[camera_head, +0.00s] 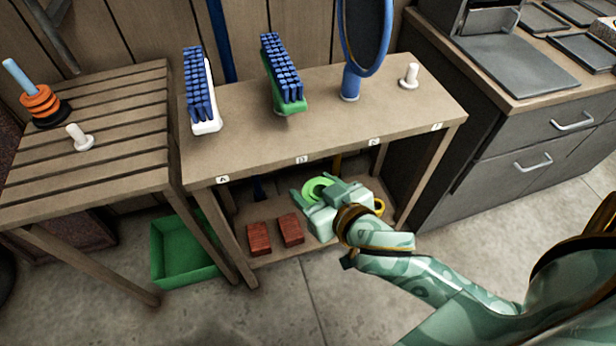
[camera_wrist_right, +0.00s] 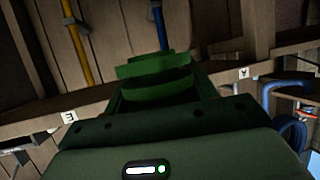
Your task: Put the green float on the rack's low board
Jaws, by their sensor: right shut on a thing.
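The green float (camera_head: 316,189) is a bright green ring inside the rack (camera_head: 235,158), under its top board. My right gripper (camera_head: 318,188) reaches in under the top board and is shut on the float. The float is over the low board (camera_head: 274,213); I cannot tell whether it touches it. The gripper's body hides part of the float. In the right wrist view a dark green shape (camera_wrist_right: 158,85) fills the middle, and I cannot tell float from fingers there. My left gripper is not in view.
Two red-brown blocks (camera_head: 259,238) (camera_head: 291,229) lie on the low board, left of the gripper. A yellow ring (camera_head: 379,206) is at its right. Brushes (camera_head: 202,92) (camera_head: 282,75) stand on the top board. A green crate (camera_head: 182,252) is on the floor left.

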